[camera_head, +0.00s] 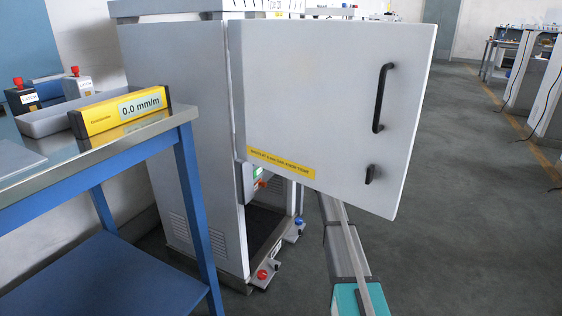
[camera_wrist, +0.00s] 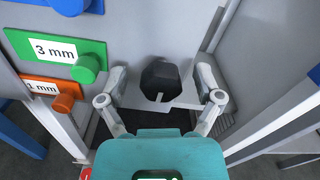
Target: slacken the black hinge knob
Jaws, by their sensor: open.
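The black hinge knob (camera_wrist: 160,76) shows in the wrist view as a dark faceted knob with a short pale mark on its near side. It sits at a light grey plate (camera_wrist: 183,101). My gripper (camera_wrist: 162,72) is open, with one finger left of the knob and one right of it. A gap shows on each side, and I cannot tell how deep the fingers reach. In the head view the open cabinet door (camera_head: 330,90) hides the knob and my gripper.
Left of my gripper are a green "3 mm" plate (camera_wrist: 48,48) with a green knob (camera_wrist: 86,68) and an orange knob (camera_wrist: 64,103). In the head view a blue bench (camera_head: 100,155) with a yellow level (camera_head: 95,120) stands left of the cabinet (camera_head: 180,110).

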